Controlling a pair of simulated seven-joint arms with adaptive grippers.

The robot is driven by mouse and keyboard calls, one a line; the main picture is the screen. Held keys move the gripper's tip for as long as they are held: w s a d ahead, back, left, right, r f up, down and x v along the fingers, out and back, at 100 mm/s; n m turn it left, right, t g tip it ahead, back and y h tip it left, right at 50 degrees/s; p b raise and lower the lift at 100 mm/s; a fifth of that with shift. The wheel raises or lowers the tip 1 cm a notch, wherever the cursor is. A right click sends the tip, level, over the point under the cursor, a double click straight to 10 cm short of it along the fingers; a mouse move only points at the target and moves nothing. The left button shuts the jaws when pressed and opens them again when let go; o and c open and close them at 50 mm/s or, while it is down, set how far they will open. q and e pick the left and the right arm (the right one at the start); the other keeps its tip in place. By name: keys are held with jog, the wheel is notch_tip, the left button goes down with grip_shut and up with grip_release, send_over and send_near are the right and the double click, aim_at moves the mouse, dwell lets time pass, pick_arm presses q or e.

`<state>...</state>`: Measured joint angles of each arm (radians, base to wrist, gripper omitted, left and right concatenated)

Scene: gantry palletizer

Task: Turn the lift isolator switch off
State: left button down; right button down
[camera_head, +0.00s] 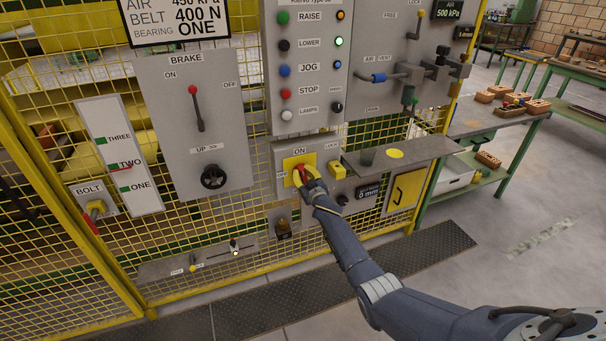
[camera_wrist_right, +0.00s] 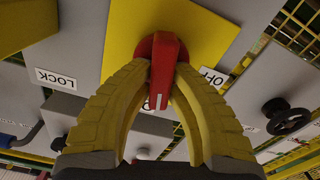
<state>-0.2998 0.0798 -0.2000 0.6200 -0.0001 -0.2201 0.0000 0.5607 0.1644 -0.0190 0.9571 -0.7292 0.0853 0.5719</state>
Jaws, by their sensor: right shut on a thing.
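The lift isolator switch (camera_head: 299,175) is a red handle on a yellow plate (camera_head: 290,161) marked ON above, on a grey box. My right gripper (camera_head: 308,184) reaches it from below right and is shut on the red handle. In the right wrist view the red handle (camera_wrist_right: 164,62) sits between the yellow fingers of my right gripper (camera_wrist_right: 163,85). An OFF label (camera_wrist_right: 211,77), partly covered, shows beside the plate there. My left gripper is not in view.
A grey shelf (camera_head: 415,152) juts out further right. The brake panel (camera_head: 195,110) with its red-tipped lever is to the left. Yellow mesh fencing surrounds the panels.

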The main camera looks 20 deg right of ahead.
jog(key=n, duration=0.3)
jog(key=shift+a+f+n, duration=0.1)
jog(key=shift+a+n, duration=0.05)
jog(key=shift+n, duration=0.15)
jog(key=n, duration=0.3)
jog(key=shift+a+f+n, duration=0.1)
jog(key=shift+a+n, duration=0.1)
jog(key=shift+n, duration=0.2)
jog(key=n, duration=0.4)
jog(key=shift+f, duration=0.2)
jog(key=shift+a+f+n, duration=0.1)
jog(key=shift+f+n, duration=0.05)
jog(key=shift+n, duration=1.75)
jog(key=c, duration=1.3)
grip_release()
jog(key=shift+s, duration=0.55)
jog(key=s, duration=1.1)
jog(key=shift+a, duration=0.15)
